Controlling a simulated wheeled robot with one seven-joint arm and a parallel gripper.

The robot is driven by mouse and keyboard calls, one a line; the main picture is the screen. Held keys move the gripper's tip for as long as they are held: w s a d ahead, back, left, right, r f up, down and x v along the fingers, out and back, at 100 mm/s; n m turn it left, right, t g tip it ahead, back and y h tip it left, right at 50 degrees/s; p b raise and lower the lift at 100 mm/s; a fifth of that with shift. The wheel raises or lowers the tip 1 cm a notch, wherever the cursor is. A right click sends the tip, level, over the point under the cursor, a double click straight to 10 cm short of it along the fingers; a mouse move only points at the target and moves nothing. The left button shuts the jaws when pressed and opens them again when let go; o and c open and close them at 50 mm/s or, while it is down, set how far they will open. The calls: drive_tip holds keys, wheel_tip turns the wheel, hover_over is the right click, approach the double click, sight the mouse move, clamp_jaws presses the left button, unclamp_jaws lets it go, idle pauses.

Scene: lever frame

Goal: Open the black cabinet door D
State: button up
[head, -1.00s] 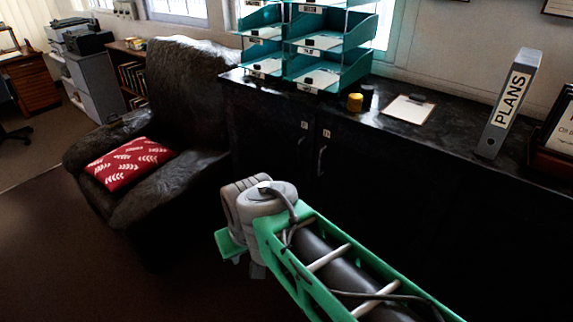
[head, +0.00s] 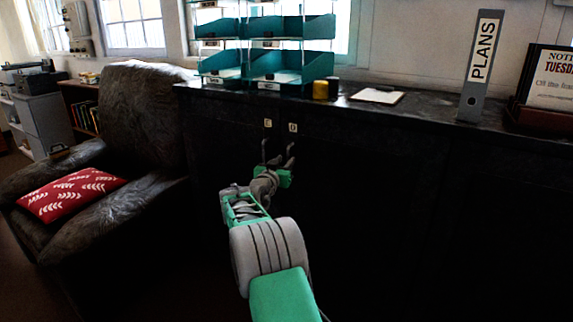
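The black cabinet door D (head: 345,175) carries a small label with D (head: 292,127) near its upper left corner. It looks closed, flush with the cabinet front. Its handle (head: 291,149) hangs just below the label. To its left are the E label (head: 267,123) and the handle of door E (head: 264,150). My gripper (head: 287,166) is at the lower end of the D handle, seen from behind. The green and grey wrist hides most of it. I cannot tell whether the fingers are around the handle or only beside it.
A dark armchair (head: 145,125) with a red cushion (head: 70,193) stands to the left. On the cabinet top (head: 420,107) are teal trays (head: 290,62), a yellow pot (head: 320,90), a clipboard (head: 377,96), a PLANS binder (head: 480,65) and a framed notice (head: 550,85).

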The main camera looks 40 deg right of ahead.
drive_tip(key=x, duration=0.2)
drive_tip(key=shift+w+d, duration=0.2)
drive_tip(key=shift+d, duration=0.05)
clamp_jaws()
idle(1.2)
